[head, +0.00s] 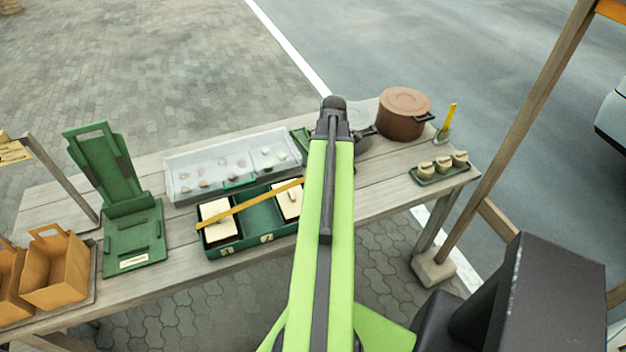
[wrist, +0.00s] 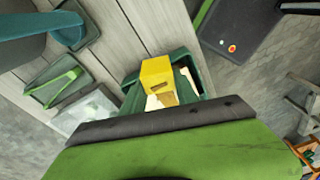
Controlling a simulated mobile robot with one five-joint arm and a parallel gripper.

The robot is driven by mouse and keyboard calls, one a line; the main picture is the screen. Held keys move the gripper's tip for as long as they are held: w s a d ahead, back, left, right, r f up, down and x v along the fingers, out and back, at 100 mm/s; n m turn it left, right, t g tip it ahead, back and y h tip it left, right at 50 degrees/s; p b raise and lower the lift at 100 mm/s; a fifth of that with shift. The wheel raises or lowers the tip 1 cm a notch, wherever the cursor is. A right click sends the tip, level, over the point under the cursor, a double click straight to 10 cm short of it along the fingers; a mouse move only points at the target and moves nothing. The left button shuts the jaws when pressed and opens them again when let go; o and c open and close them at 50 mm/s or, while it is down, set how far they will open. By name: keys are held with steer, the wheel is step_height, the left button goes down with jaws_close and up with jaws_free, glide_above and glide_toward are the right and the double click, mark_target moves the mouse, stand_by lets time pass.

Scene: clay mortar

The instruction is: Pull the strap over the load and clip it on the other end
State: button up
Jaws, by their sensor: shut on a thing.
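A yellow strap (head: 248,205) runs on a slant across a green tray (head: 222,250) on the table. The tray holds two cream blocks, left (head: 217,222) and right (head: 288,200), with an empty bay between. The strap's right end goes out of sight behind my green arm. In the wrist view a yellow slotted piece (wrist: 157,76), which looks like the strap's end, stands close in front of the dark edge of my gripper (wrist: 165,122). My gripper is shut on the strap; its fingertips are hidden. Part of the green tray (wrist: 203,80) shows behind the piece.
A clear case (head: 232,160) lies behind the tray. A green stand (head: 130,225) and cardboard baskets (head: 58,270) are left. A brown pot (head: 404,112) and a small tray of cups (head: 440,172) are right. A wooden post (head: 520,120) rises at right.

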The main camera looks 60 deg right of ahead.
steer(key=w+a+f+n+b, duration=0.1)
steer(key=w+f+n+b, duration=0.2)
steer(key=f+b, duration=0.3)
steer(key=shift+w+f+y, duration=0.3)
steer(key=shift+w+f, duration=0.3)
steer(key=shift+w, duration=0.05)
steer(key=shift+a, duration=0.1)
stand_by(0.6)
steer(key=shift+f+b, duration=0.7)
steer(key=shift+f, duration=0.1)
steer(key=shift+f+b, duration=0.5)
steer(key=shift+b, duration=0.1)
